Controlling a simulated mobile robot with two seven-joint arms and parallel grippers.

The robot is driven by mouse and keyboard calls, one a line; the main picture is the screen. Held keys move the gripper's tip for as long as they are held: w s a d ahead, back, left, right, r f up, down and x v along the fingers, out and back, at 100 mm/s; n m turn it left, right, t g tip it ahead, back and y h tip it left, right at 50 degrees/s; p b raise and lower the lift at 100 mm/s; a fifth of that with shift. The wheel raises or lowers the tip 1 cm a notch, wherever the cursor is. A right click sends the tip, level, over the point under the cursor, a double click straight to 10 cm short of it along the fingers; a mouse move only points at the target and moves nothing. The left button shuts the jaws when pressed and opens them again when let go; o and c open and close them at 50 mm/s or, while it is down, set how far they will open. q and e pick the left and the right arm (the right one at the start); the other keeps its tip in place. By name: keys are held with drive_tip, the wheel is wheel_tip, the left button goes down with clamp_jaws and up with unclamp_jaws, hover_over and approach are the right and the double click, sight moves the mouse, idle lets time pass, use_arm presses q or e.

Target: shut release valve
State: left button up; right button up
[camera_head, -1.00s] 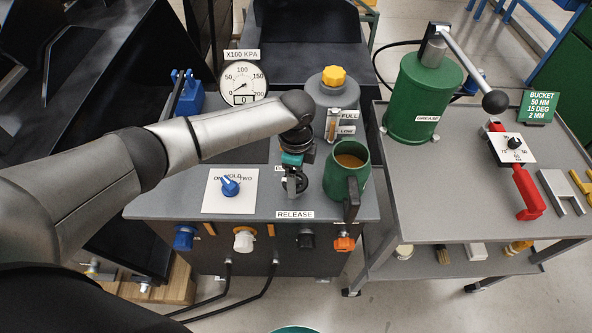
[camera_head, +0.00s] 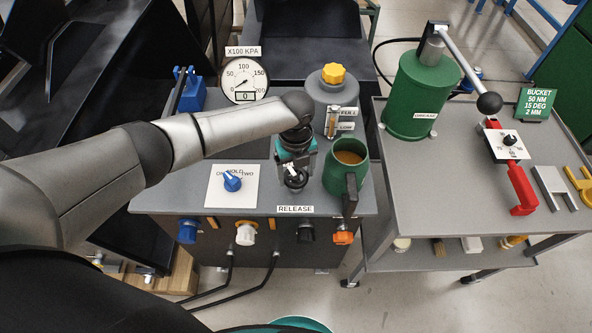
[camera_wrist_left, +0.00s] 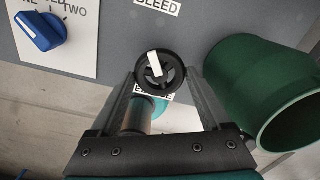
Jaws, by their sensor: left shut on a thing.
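The release valve is a black round handwheel (camera_wrist_left: 149,84) with a white pointer bar, on the front part of the grey bench top. In the head view its black wheel (camera_head: 296,182) shows just behind the RELEASE label (camera_head: 295,209). The white bar is slightly tilted from upright in that view. The fingers and wrist partly hide the label and the valve's base. My right gripper is not in view.
A green mug-like container (camera_head: 333,178) with brown contents stands close right of the gripper. A blue selector knob (camera_head: 232,181) sits on a white plate to the left. A pressure gauge (camera_head: 244,79) and a grey reservoir (camera_head: 333,98) stand behind. A cart (camera_head: 400,235) is to the right.

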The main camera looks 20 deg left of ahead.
sight(296, 177)
use_arm(q)
drive_tip(key=m, duration=0.6)
drive_tip(key=shift+m, duration=0.3)
idle(0.4)
drive_tip(key=o, duration=1.2)
wheel_tip(296, 177, up, 15)
drive_tip(key=p, duration=0.1)
drive_tip(key=shift+r+p, duration=0.15)
drive_tip(key=shift+p, duration=0.15)
drive_tip(key=shift+s, duration=0.1)
